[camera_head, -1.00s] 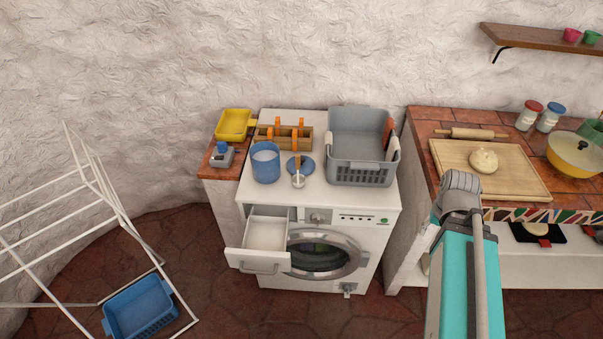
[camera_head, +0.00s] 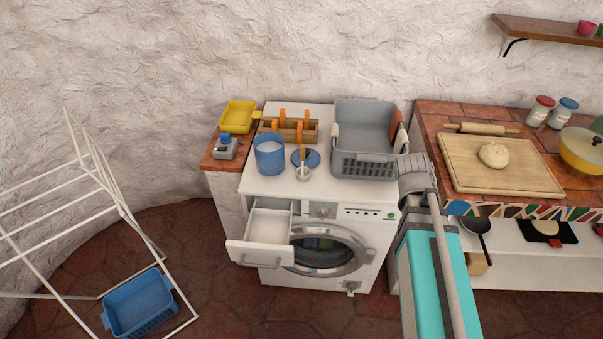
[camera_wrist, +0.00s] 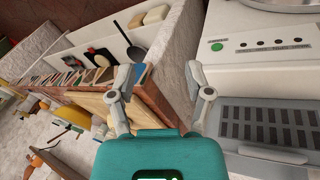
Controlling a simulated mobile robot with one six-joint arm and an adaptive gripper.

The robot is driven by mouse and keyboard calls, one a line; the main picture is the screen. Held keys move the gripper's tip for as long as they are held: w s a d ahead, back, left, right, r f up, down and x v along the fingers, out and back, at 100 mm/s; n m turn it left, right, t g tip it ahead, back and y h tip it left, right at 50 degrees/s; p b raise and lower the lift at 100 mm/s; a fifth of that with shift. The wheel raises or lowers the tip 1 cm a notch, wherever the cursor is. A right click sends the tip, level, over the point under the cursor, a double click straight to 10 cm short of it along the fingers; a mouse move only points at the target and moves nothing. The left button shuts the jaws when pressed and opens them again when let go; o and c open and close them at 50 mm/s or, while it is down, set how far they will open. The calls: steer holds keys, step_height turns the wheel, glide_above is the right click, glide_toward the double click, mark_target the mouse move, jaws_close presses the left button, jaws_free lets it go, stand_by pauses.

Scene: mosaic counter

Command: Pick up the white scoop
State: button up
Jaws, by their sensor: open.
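The small white scoop (camera_head: 304,174), with a brown-orange handle, is on top of the white washing machine (camera_head: 262,187), beside a blue round lid (camera_head: 313,159) and to the right of a blue tub (camera_head: 269,157). It does not show in the wrist view. My gripper (camera_wrist: 163,85) is open and empty in the wrist view, over the gap between the tiled counter and the washing machine. In the head view my arm is to the right of the scoop, by the machine's right edge, and the fingertips cannot be made out.
A grey basket (camera_head: 362,162) stands on the machine between my arm and the scoop. A wooden caddy (camera_head: 297,134) is behind. The detergent drawer (camera_head: 268,228) is pulled open at the front. The tiled counter (camera_head: 437,128) with a board is at right.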

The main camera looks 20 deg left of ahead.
steer(key=w+a+f+m+t+h+b, duration=0.1)
steer(key=w+a+t+h+b, duration=0.25)
steer(key=a, duration=0.65)
steer(key=m+t+y+b, duration=0.1)
steer(key=m+t+b, duration=0.1)
steer(key=t+b, duration=0.9)
glide_toward(303, 159)
steer(key=s+a+r, duration=0.2)
steer(key=s+r, duration=0.1)
steer(key=r, duration=0.1)
steer(key=shift+d+t+p, duration=0.15)
steer(key=shift+t+p, duration=0.25)
steer(key=shift+t, duration=0.05)
steer(key=shift+w, duration=0.1)
steer(key=x, duration=0.8)
steer(key=shift+w, duration=0.2)
steer(key=shift+w+d+f, duration=0.1)
steer(key=shift+d, duration=0.05)
